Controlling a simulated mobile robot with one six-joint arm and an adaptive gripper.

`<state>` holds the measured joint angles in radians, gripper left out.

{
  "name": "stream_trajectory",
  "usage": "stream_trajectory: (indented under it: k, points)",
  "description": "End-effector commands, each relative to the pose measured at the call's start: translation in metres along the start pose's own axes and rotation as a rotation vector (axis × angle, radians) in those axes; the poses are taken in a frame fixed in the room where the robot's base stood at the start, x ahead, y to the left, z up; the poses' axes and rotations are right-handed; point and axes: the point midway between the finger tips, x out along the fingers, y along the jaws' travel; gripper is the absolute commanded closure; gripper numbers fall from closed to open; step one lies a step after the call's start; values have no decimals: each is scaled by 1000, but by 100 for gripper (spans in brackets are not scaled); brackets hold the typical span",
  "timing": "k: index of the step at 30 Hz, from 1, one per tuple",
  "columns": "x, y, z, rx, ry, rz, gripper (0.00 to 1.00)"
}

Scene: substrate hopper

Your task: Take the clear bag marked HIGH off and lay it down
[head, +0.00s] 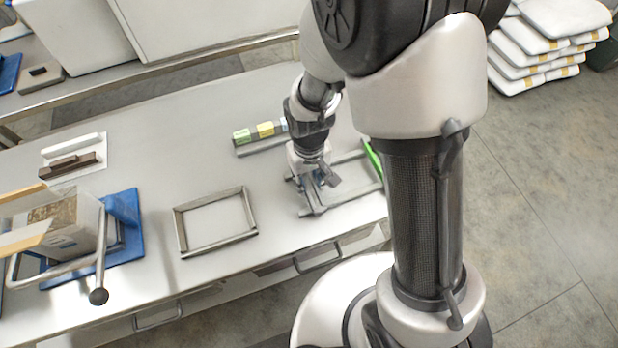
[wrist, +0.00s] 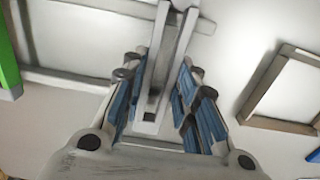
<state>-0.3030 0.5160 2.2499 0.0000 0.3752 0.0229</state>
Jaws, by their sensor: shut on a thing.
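My gripper (head: 322,180) is low over the right part of the steel table, at a grey frame (head: 345,203). In the wrist view my blue-padded fingers (wrist: 160,70) are shut on a narrow grey bar (wrist: 158,88) that stands between them. I cannot tell whether this bar is part of the frame. No bag with a readable HIGH mark shows. A pale, partly see-through block-like thing with brown contents (head: 68,222) stands at the far left; its small marking is unreadable, and I cannot tell whether it is the bag.
An empty rectangular frame (head: 214,222) lies in the table's middle, with clear surface around it. A rack with green and yellow pieces (head: 262,131) is behind my gripper. A blue mat (head: 126,212) and a rod with a dark knob (head: 99,296) are at left.

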Motion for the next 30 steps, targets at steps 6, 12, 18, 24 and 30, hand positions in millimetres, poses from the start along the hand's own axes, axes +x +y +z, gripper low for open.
stream_trajectory:
  k: [6,12,18,24,30]
  points:
    - [5,0,0,0,0,0,98]
    - [9,0,0,0,0,0,98]
    - [8,0,0,0,0,0,60]
    - [8,0,0,0,0,0,49]
    - [8,0,0,0,0,0,49]
